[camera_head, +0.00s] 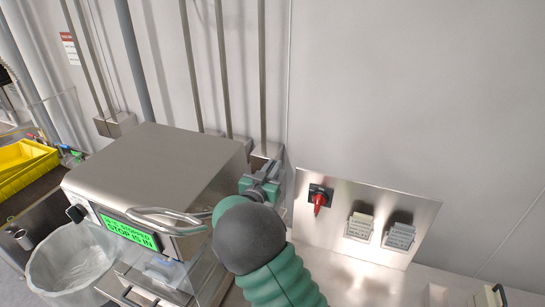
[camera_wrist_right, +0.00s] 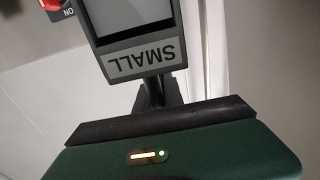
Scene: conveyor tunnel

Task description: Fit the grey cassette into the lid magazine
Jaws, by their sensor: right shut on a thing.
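The grey cassette (camera_wrist_right: 140,45), with a dark frame, a pale face and a label reading SMALL, fills the top of the right wrist view. It appears upside down there. My right gripper (camera_wrist_right: 152,97) is shut on it. In the head view my right gripper (camera_head: 262,184) is beside the right side of the steel machine, in front of the back wall. My arm and wrist partly hide it, and the cassette is hard to make out there. I cannot tell which part is the lid magazine. My left gripper is not in view.
The steel machine (camera_head: 150,165) has a green display (camera_head: 128,231) reading STOP IS IN. A wall panel (camera_head: 425,215) carries a red switch (camera_head: 319,199) and two labelled blocks (camera_head: 360,226), (camera_head: 398,236). A lined bin (camera_head: 65,262) and yellow tray (camera_head: 22,165) are at left.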

